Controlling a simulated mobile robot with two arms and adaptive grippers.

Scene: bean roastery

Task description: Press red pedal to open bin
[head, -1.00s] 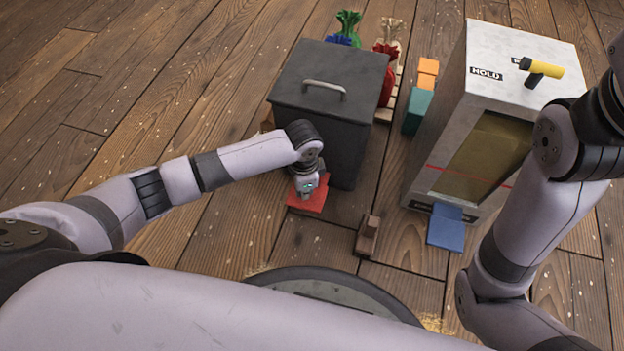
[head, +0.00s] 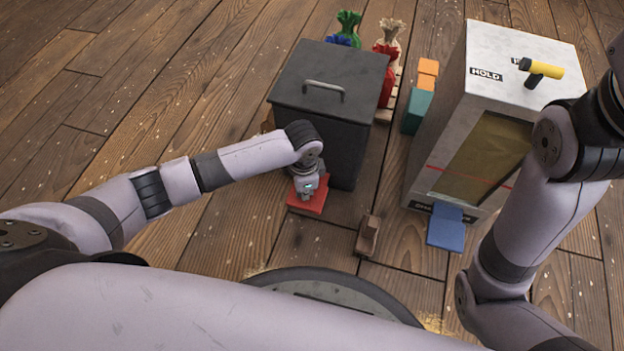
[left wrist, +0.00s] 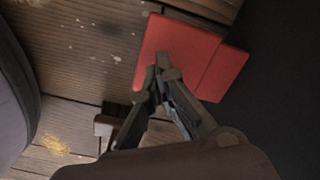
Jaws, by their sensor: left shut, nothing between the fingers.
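The red pedal (head: 314,205) juts from the front foot of the dark grey bin (head: 330,110). My left gripper (head: 305,195) is shut and empty, pointing down over the pedal in the head view. In the left wrist view the closed fingertips (left wrist: 162,64) overlap the red pedal (left wrist: 200,60); I cannot tell whether they touch it. My right arm shows at the right, but its gripper is out of view.
A white cabinet (head: 450,130) marked HOLD, with a blue pedal (head: 446,229), stands to the right, a yellow-handled tool (head: 542,69) on top. A small brown wooden block (head: 367,236) lies in front. Tied sacks (head: 348,25) stand behind the bin. Floor at left is clear.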

